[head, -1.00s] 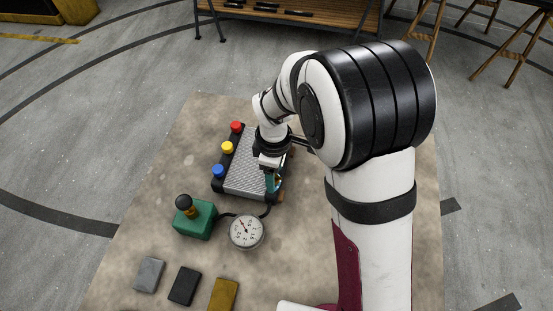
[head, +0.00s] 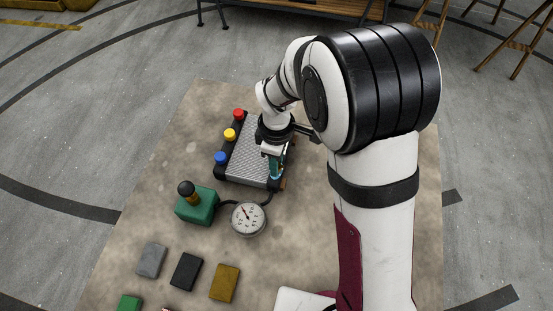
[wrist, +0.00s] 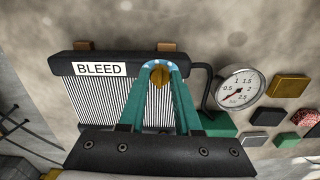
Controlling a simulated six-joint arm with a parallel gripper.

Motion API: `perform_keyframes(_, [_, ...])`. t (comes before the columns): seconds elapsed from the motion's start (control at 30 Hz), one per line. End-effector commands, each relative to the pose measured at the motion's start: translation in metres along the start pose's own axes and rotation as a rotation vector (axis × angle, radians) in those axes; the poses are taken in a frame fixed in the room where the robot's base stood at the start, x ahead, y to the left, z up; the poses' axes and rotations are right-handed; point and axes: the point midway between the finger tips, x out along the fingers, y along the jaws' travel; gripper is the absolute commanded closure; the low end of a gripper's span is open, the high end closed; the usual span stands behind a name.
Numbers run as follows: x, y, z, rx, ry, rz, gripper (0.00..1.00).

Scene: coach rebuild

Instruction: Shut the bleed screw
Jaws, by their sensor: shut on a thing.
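The brass bleed screw (wrist: 160,75) shows between my teal fingertips in the wrist view, at the black end bar (wrist: 99,69) labelled BLEED. My gripper (wrist: 158,66) is shut on the screw. The ribbed grey radiator panel (wrist: 98,101) lies below the bar, partly covered by my fingers. In the head view, my gripper (head: 276,173) points down at the right edge of the radiator (head: 240,146). The screw itself is hidden there by my gripper.
A pressure gauge (head: 249,218) and a green block with a black-topped handle (head: 197,206) stand near the radiator, joined by a black hose. Red (head: 238,113), yellow (head: 230,134) and blue (head: 221,158) knobs line its left side. Several small blocks (head: 186,271) lie nearer on the mat.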

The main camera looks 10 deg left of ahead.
Motion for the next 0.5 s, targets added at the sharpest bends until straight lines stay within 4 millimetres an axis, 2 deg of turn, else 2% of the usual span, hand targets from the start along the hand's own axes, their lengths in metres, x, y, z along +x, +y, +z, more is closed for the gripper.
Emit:
perform_keyframes(0.27, [-0.0006,0.0002,-0.0001,0.159,0.000,0.000,1.00])
perform_keyframes(0.5, [-0.0007,0.0002,-0.0002,0.382,0.001,0.000,1.00])
